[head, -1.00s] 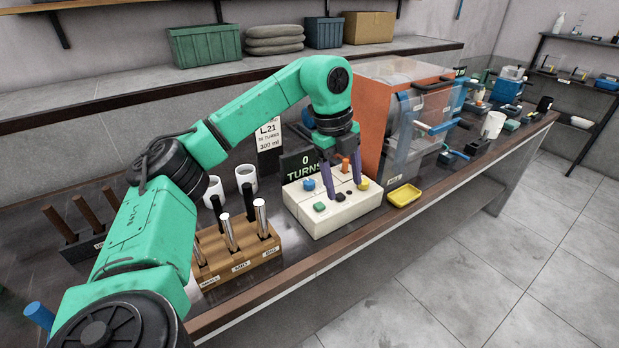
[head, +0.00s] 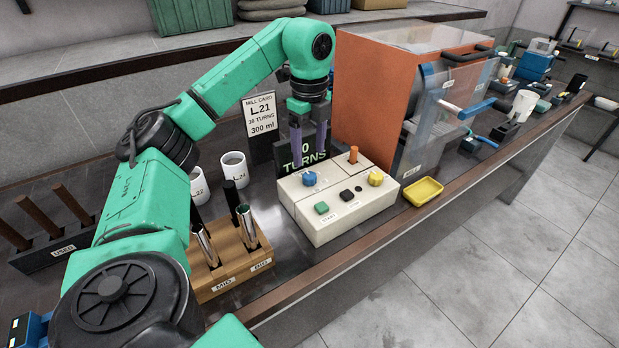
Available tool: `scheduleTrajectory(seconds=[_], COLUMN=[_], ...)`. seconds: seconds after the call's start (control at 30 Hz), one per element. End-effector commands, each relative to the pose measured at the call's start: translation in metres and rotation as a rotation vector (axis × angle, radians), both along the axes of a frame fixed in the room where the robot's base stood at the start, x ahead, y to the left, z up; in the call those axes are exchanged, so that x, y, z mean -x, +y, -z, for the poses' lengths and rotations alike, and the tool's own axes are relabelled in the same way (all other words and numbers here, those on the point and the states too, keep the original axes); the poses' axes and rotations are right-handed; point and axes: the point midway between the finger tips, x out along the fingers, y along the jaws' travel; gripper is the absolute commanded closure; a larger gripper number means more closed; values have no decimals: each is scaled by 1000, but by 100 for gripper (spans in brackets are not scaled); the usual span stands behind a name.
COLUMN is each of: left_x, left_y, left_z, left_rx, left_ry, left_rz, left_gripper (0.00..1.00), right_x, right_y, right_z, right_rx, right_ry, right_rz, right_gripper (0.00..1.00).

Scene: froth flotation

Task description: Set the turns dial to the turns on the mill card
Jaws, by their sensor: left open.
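The mill card (head: 262,117) stands upright at the back of the bench. It reads L.21, a turns line whose number is too small to read surely, and 300 ml. A cream control box (head: 345,214) bears a blue knob (head: 309,178), a yellow knob (head: 375,177), an orange peg (head: 353,155), a green START button (head: 321,208) and a black button (head: 347,196). Which knob is the turns dial is not legible. A dark TURNS display (head: 312,164) behind the box shows 0, partly covered by my fingers. My left gripper (head: 308,158) is open and empty, pointing down above the box's back left, near the blue knob.
An orange mill housing (head: 370,105) with a clear guard stands right of the box. A yellow tray (head: 423,191) lies at the bench edge. White cups (head: 234,170) and a wooden rod rack (head: 232,268) stand left, near my forearm.

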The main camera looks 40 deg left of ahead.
Motion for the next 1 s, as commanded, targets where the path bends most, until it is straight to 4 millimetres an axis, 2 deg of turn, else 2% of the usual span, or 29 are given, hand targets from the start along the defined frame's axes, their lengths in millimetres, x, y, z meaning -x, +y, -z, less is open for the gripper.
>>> scheduleTrajectory(seconds=[0.03, 0.13, 0.3, 0.6, 0.67, 0.7, 0.8, 1.0], left_x=[1, 1, 0, 0, 0, 0, 0, -1], left_y=[1, 1, 1, 1, 1, 1, 1, 0], left_z=[17, 35, 61, 67, 67, 67, 67, 67], left_rx=[0, -1, 0, 0, 0, 0, 1, 1], left_ry=[4, 3, 0, -2, -2, -2, -2, -3], left_rz=[-2, -2, -1, -1, -1, -1, -1, 5], left_gripper=[29, 29, 29, 29, 51, 67, 100, 100], right_x=[1, -4, -26, -20, -19, -19, -18, -18], right_y=[-2, -1, 6, 14, 14, 14, 14, 10], right_z=[6, -2, -6, -5, -5, -5, -5, -5], right_rx=[2, 2, -11, -21, -21, -20, -19, -15], right_ry=[2, -6, -45, -36, -33, -32, -32, -31], right_rz=[-1, -1, 0, 1, 1, 1, 1, -1], right_gripper=[42, 42, 42, 42, 42, 42, 42, 42])
